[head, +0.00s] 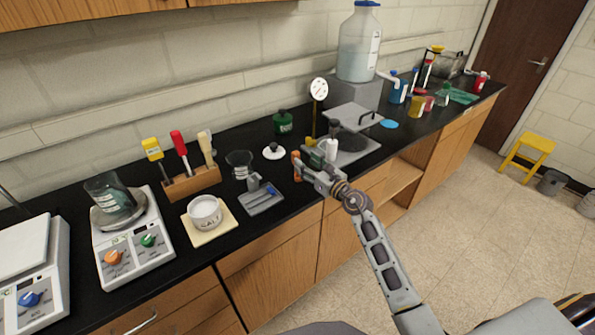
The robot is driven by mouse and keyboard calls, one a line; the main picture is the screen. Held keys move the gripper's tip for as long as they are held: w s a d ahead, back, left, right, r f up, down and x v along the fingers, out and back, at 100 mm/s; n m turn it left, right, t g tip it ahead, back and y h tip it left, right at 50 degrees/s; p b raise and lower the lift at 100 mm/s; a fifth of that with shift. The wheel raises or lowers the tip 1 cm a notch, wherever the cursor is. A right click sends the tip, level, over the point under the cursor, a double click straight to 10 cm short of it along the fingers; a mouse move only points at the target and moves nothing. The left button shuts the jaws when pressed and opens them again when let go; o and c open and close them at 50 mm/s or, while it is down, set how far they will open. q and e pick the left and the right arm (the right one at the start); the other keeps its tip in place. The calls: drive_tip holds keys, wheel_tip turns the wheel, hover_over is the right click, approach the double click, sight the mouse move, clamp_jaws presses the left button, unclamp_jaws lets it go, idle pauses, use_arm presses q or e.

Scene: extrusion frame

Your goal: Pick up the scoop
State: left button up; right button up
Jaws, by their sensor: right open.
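No scoop shows clearly. A small blue piece (270,188) lies on a grey stand (261,203) on the black counter, and it may be the scoop; it is too small to be sure. My right gripper (307,162) is open and appears empty. It is over the front part of the counter, to the right of the grey stand and apart from it. It partly hides what lies behind it. My left gripper is not in view.
A white salt bowl (205,212) stands on a pale mat left of the stand. Also near are a glass beaker (239,163), a wooden tool block (191,184), a balance (134,243) and a grey plate (352,154) behind my gripper. The counter's front edge is close.

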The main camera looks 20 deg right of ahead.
sight(298, 155)
drive_tip(key=shift+w+a, duration=0.15)
drive_tip(key=shift+w, duration=0.25)
drive_tip(key=shift+w, duration=0.1)
drive_tip(key=shift+x, duration=2.5)
clamp_jaws()
